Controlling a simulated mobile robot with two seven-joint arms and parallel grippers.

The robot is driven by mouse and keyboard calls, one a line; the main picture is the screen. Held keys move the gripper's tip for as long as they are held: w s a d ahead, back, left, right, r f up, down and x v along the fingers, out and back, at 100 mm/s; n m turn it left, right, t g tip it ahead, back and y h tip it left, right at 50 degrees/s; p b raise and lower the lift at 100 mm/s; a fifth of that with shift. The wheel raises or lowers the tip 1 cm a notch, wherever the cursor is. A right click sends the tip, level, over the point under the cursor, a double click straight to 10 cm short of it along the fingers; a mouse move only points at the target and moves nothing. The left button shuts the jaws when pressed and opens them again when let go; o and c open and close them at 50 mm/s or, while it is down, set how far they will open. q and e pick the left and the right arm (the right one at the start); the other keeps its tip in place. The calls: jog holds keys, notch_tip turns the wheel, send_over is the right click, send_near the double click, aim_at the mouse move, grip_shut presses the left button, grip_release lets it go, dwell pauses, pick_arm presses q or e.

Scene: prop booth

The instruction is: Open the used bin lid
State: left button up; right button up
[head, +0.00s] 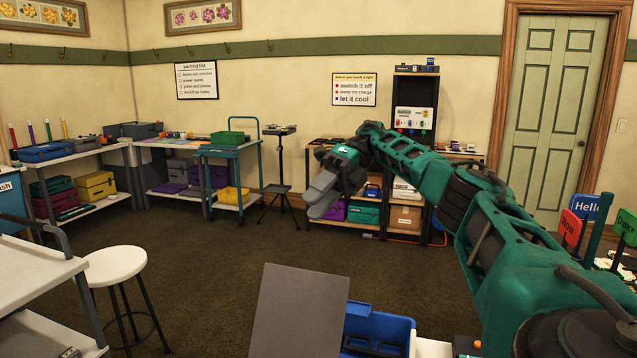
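A blue bin (378,330) stands at the bottom centre, cut off by the lower edge. A flat grey panel (298,312) rises steeply at its left side and looks like its lid standing open. No label shows on this bin, so I cannot read whether it is the used bin. My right gripper (320,202) is in the air beyond and above the bin, clear of the panel. Its grey fingers lie close together with nothing visible between them. My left gripper is not in view.
A white stool (115,265) and a white-topped cart (35,272) stand at the left. Signs, including a blue Hello sign (585,207), stand at the right near my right arm. Shelves and a green trolley (228,150) line the back wall. The middle floor is clear.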

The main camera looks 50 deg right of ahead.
jog(key=shift+r, duration=1.1)
